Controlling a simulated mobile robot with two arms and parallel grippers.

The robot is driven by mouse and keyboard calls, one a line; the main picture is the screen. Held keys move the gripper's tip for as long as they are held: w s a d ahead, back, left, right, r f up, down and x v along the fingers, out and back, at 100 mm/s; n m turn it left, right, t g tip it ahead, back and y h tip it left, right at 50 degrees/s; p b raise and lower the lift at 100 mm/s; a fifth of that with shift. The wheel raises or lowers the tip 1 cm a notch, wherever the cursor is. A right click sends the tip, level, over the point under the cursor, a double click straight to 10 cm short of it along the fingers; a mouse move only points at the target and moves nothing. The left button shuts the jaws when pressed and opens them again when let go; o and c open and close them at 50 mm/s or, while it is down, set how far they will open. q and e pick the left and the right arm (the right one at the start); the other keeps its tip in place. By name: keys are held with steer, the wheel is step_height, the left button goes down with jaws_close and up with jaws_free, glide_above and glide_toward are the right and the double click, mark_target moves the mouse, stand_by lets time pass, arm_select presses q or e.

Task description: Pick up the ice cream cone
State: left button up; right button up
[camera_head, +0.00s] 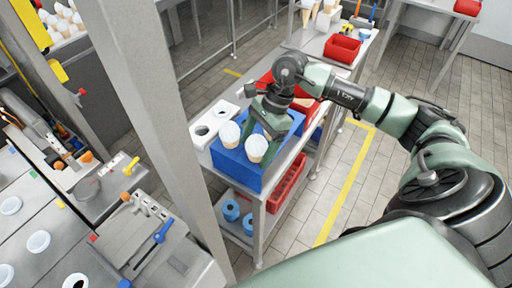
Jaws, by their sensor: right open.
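Two ice cream cones with white tops stand on a blue box on the metal table. One cone (229,136) is at the left and the other cone (256,148) is nearer the front right. The blue box (233,170) has a flat top and sits near the table's front end. My right gripper (262,133) is open, pointing down over the box just behind the cones. Its fingertips are close to the front cone, but I cannot tell whether they touch it. My left gripper does not show.
A white holder with round holes (205,128) stands left of the blue box. Red bins, such as the back one (342,48), stand along the tables. Blue rolls (231,211) sit on the lower shelf. A grey post (150,100) rises at the left.

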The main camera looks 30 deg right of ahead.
steer(key=c, duration=1)
steer(key=shift+r, duration=0.1)
